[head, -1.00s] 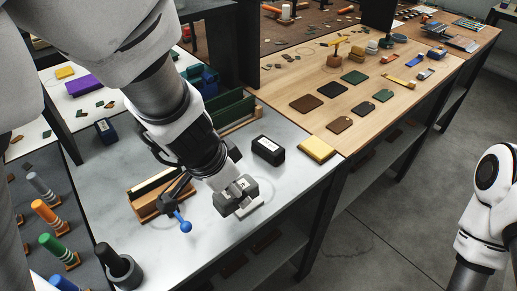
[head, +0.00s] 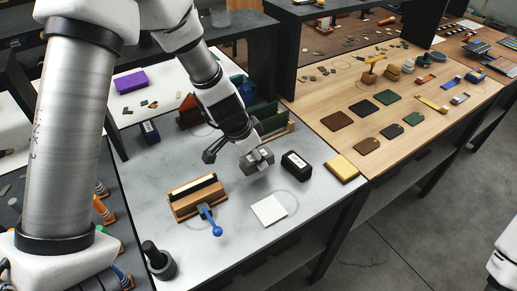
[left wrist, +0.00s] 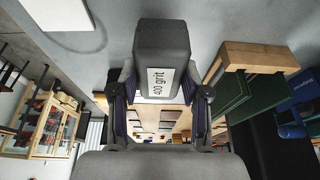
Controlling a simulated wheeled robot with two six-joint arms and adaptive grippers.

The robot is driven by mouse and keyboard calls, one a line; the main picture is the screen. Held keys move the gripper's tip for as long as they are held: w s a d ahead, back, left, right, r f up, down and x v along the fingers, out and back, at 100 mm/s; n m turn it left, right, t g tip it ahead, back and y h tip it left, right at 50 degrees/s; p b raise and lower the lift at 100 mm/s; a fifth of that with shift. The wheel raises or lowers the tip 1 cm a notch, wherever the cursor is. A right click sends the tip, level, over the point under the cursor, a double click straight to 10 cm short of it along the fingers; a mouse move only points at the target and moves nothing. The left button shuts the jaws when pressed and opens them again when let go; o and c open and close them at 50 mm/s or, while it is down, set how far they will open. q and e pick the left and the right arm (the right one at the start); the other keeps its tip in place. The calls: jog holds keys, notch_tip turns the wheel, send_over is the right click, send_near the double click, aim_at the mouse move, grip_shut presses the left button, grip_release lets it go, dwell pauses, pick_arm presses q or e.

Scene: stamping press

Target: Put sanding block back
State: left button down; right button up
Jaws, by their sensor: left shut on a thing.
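A grey sanding block (head: 257,161) with a white label sits in the jaws of my left gripper (head: 250,152), which is shut on it. In the left wrist view the block (left wrist: 162,50) fills the space between the fingers (left wrist: 160,95) and its label reads "400 grit". The block is over the marble-like table top (head: 235,245), left of a black labelled block (head: 296,164). I cannot tell whether it touches the table. A white square pad (head: 268,210) lies nearer me, clear of the block. My right gripper is out of view.
A wooden stand (head: 190,208) with a blue-ended tool (head: 216,229) is at left. A yellow block (head: 342,168) lies by the right edge. Green panels in a wooden rack (head: 273,121) stand close behind the gripper.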

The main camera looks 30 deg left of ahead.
aim_at(255, 165)
pick_arm(q)
notch_tip(255, 165, down, 4)
jog(key=b, duration=0.3)
jog(key=shift+a+r, duration=0.15)
jog(key=shift+w+b, duration=0.15)
jog(key=shift+b, duration=0.15)
jog(key=c, duration=0.6)
grip_release()
jog(key=shift+o, duration=0.2)
